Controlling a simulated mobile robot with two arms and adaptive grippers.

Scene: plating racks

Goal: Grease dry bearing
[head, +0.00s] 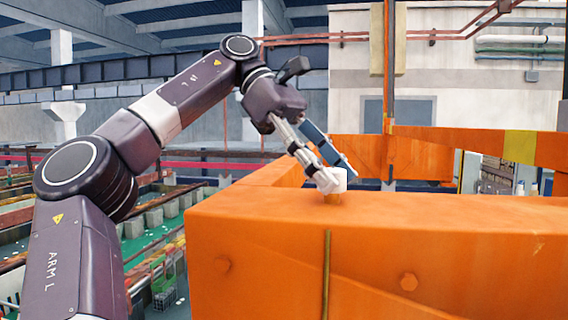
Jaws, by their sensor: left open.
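A small white block or cap (339,176) shows at the top of a short orange-brown stub (332,198) on the top face of the orange beam (420,218). My left gripper (333,178) reaches down to it from the upper left, with its fingers open. The fingertips are at the white piece and overlap it in the picture. I cannot tell whether they touch it. The lower finger hides part of the piece. I cannot make out a bearing or a grease tool for certain. My right gripper is not in view.
A rear orange beam (470,144) and an upright post (389,70) stand behind. Green-floored racks or tanks (150,235) lie lower left.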

